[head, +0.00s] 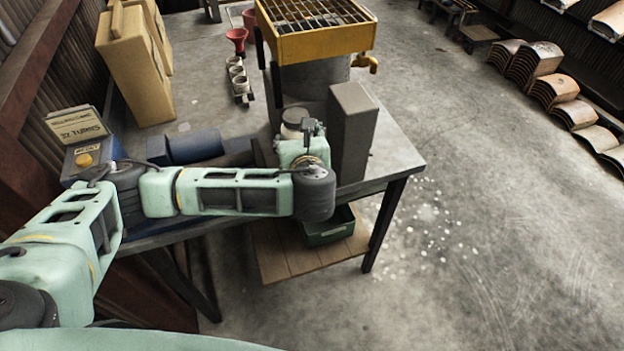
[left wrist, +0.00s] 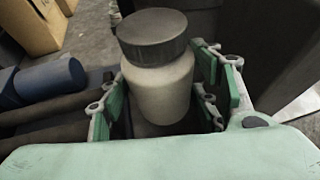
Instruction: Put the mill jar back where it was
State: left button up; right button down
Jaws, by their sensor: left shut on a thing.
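The mill jar, a pale off-white jar with a dark grey lid, shows in the left wrist view (left wrist: 162,85) and, partly hidden, in the head view (head: 293,117). It is upright. My left gripper (head: 303,130) is shut on it, with green-padded fingers on both sides of its body in the left wrist view. Whether its base touches the bench is hidden. The mill, with dark rollers (left wrist: 45,118) and a blue cylinder (head: 196,146), lies left of the jar. Its control box (head: 82,157) carries a sign reading 32 TURNS. My right gripper is not in view.
A tall dark grey block (head: 353,133) stands close right of the jar. A yellow grated basin (head: 316,46) is behind it. A cup rack (head: 240,80), red funnel (head: 237,38) and tan boxes (head: 135,68) stand farther back. The bench's right corner (head: 402,155) is clear.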

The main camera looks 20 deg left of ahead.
pick_arm(q)
jog(key=shift+d+r, duration=0.1)
notch_tip(320, 180, down, 6)
jog(key=shift+w+r+p, duration=0.1)
jog(key=shift+p, duration=0.3)
notch_tip(320, 180, down, 4)
jog(key=shift+r, duration=0.2)
jog(key=shift+d+f, duration=0.1)
jog(key=shift+f, duration=0.15)
jog(key=shift+f, duration=0.1)
jog(key=o, duration=1.9)
jog(key=shift+f, duration=0.1)
jog(key=shift+c, duration=0.2)
jog(key=v, duration=1.2)
jog(key=shift+s+b, duration=0.25)
jog(key=shift+b, duration=0.15)
